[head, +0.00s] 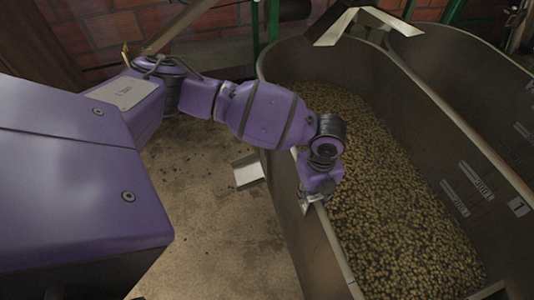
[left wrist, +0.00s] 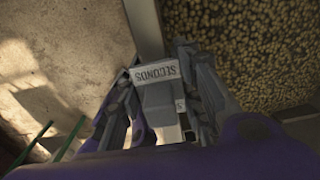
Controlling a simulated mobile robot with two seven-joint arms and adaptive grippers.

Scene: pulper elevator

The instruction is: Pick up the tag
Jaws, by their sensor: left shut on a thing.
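In the left wrist view a grey tag (left wrist: 156,74) with a white strip reading "SECONDS" sits between the fingers of my left gripper (left wrist: 163,88). The gripper is shut on the tag. The tag lies at the rim (left wrist: 146,32) of the metal bin; I cannot tell whether it still touches the rim. In the head view my left gripper (head: 313,202) points down at the bin's left rim, and the tag cannot be made out clearly there. My right gripper is not in view.
The long metal bin (head: 325,254) is filled with small brownish beans or cherries (head: 395,205). White labels (head: 475,180) are on its right inner wall. A second bin (head: 440,55) stands to the right. Bare floor (head: 215,225) lies left of the bin, with a small metal chute (head: 247,172) beside it.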

